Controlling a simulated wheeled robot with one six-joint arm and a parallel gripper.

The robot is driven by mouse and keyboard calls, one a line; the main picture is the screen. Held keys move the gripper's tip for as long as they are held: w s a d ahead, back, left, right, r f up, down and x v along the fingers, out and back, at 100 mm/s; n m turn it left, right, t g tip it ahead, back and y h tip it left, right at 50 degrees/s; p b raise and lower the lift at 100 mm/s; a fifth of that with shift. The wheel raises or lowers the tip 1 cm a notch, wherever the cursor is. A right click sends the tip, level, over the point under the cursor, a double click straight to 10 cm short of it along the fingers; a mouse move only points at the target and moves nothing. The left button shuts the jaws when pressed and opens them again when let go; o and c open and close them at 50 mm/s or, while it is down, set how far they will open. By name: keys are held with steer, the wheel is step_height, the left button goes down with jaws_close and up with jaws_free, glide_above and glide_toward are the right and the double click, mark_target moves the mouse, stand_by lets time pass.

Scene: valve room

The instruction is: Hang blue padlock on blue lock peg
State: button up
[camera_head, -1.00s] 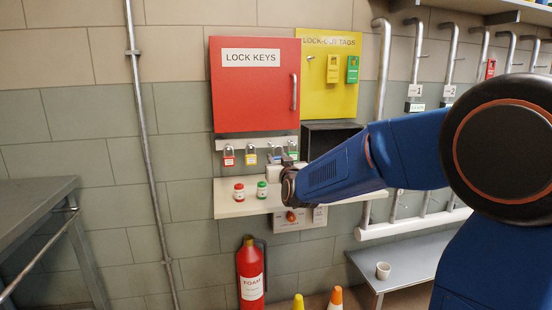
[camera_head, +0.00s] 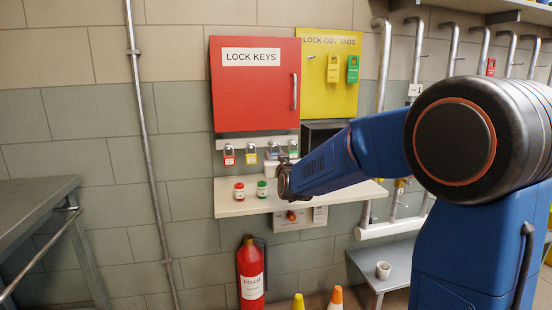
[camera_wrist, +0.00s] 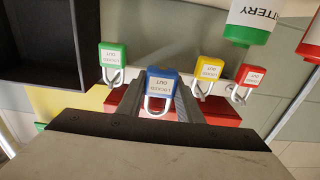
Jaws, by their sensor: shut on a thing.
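The blue padlock (camera_wrist: 162,82) sits between the fingers of my gripper (camera_wrist: 160,104) in the wrist view, its shackle pointing down in that picture. It also shows small in the head view (camera_head: 273,154), just above my gripper (camera_head: 281,168), by the white rail (camera_head: 226,144) under the red cabinet. My gripper is shut on it. The padlock's shackle and my fingers overlap the rail area, and the blue lock peg is hidden, so I cannot tell whether the shackle is around it.
Red (camera_head: 228,157), yellow (camera_head: 250,155) and green (camera_wrist: 112,55) padlocks hang along the rail. A red-capped bottle (camera_head: 239,192) and a green-capped bottle (camera_head: 262,189) stand on the white shelf (camera_head: 232,209). A dark open box (camera_wrist: 45,45) is close on the green padlock's side.

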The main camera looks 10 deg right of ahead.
steer(key=shift+w+f, duration=0.2)
steer(key=shift+w, duration=0.7)
steer(key=shift+w+f, duration=0.15)
steer(key=shift+w, duration=0.7)
steer(key=shift+w+f, duration=0.2)
steer(key=shift+w, duration=0.7)
steer(key=o, duration=1.2)
steer(key=s, duration=1.8)
steer(key=s+d+f+g, duration=0.2)
steer(key=s+f+g, duration=0.2)
steer(key=s, duration=0.9)
steer(key=s+d+f+g, duration=0.2)
steer(key=s+f+g, duration=0.3)
steer(key=s, duration=0.9)
steer(key=s+d+f+g, duration=0.3)
steer(key=s+f, duration=0.4)
steer(key=s, duration=0.6)
steer(key=shift+s+f+g, duration=0.15)
steer(key=shift+s+g, duration=0.25)
steer(key=shift+g, duration=0.3)
